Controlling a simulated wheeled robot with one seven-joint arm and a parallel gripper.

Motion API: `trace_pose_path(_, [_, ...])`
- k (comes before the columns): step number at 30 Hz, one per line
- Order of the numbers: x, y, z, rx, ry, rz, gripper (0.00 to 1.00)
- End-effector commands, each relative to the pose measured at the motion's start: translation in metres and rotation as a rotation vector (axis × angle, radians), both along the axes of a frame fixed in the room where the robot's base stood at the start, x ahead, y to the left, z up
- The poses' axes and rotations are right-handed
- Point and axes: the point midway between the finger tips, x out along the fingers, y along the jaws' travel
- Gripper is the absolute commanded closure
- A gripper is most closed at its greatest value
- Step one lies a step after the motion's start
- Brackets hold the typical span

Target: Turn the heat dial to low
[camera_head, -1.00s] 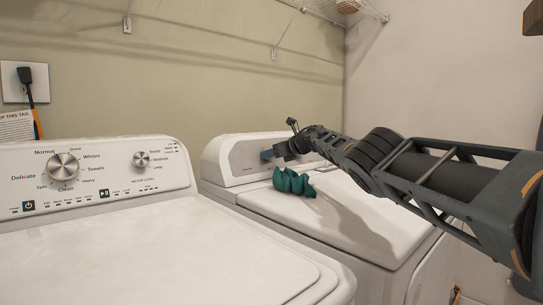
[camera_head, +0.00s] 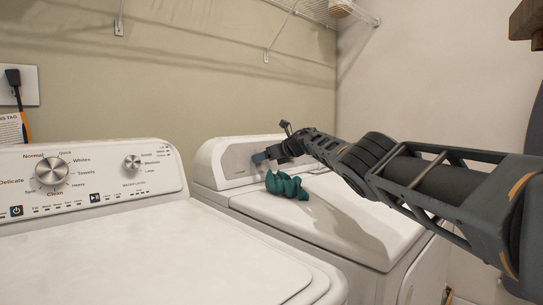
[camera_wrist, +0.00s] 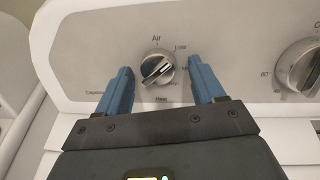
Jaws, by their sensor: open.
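The heat dial (camera_wrist: 157,68) is a round silver knob with a dark ridge on the dryer's white control panel, in the wrist view. "Air" is printed above it and "Low" at its upper right. Its ridge slants from lower left to upper right; I cannot tell which end is the pointer. My gripper (camera_wrist: 160,65) is open, with one blue finger on each side of the dial and visible gaps between. In the head view my gripper (camera_head: 262,157) is at the dryer's panel (camera_head: 232,160), and the dial cannot be made out there.
A larger silver knob (camera_wrist: 300,66) is at the right of the panel. A crumpled teal cloth (camera_head: 286,185) lies on the dryer top (camera_head: 330,225) below my arm. The washer (camera_head: 130,250) stands at left. A wire shelf (camera_head: 305,10) hangs above.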

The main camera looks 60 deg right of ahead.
Motion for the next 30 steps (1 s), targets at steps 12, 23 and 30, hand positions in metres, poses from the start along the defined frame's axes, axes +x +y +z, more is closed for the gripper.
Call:
trace_pose_path(12, [-0.021,0.001,0.008,-0.003,0.001,0.000,0.32])
trace_pose_path(23, [-0.056,0.008,0.018,0.001,0.001,0.001,0.32])
trace_pose_path(30, [-0.070,0.010,0.022,0.004,0.001,0.001,0.32])
